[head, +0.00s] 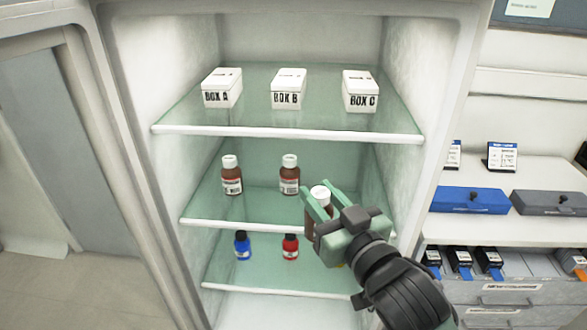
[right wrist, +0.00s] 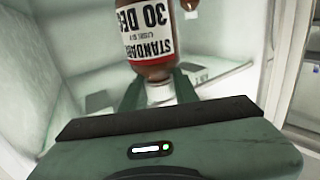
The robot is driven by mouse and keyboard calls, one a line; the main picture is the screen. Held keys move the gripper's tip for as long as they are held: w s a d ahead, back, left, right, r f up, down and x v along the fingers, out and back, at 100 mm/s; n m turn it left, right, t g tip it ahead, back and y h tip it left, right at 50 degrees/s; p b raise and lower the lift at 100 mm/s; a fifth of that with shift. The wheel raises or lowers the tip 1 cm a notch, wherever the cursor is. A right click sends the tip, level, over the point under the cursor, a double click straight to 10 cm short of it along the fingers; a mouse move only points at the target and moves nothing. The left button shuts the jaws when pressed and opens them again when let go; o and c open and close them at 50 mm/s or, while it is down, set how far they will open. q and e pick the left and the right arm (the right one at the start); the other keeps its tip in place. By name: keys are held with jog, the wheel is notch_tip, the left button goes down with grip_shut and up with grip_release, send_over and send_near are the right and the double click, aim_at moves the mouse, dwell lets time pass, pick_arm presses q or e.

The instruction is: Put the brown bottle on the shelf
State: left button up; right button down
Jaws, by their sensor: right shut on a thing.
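My right gripper (head: 319,189) reaches into the open cabinet from the lower right and is shut on a brown bottle (head: 321,193) with a white cap. In the right wrist view the bottle (right wrist: 158,70) appears cap-down, with its white and red label showing and the fingers (right wrist: 160,92) on either side near the cap. In the head view it looks upright, overlapping the front edge of the middle shelf (head: 260,224); whether it touches the shelf cannot be told. Two similar brown bottles stand on that shelf, at left (head: 231,177) and centre (head: 289,176). My left gripper is not in view.
The top shelf (head: 260,132) holds white boxes A (head: 221,88), B (head: 288,90) and C (head: 360,91). On the bottom shelf (head: 265,289) stand a blue bottle (head: 242,246) and a red one (head: 290,248). A counter with cases (head: 468,200) stands right of the cabinet.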

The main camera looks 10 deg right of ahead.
jog(key=w, duration=0.2)
jog(key=shift+w+d+r, duration=0.3)
jog(key=shift+d, duration=0.05)
jog(key=w+d+p, duration=0.2)
jog(key=w, duration=0.6)
jog(key=w+d+p, duration=0.2)
jog(key=w+d, duration=0.1)
jog(key=w, duration=0.5)
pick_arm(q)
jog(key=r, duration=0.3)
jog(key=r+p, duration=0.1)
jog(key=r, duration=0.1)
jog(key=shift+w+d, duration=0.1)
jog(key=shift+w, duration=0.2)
pick_arm(e)
jog(key=f, duration=0.7)
jog(key=shift+w+a+f, duration=0.1)
jog(key=shift+w+a, duration=0.05)
jog(key=shift+a, duration=0.05)
jog(key=shift+f, duration=0.1)
jog(key=shift+f, duration=0.15)
jog(key=c, duration=1.1)
grip_release()
jog(key=shift+r, duration=0.2)
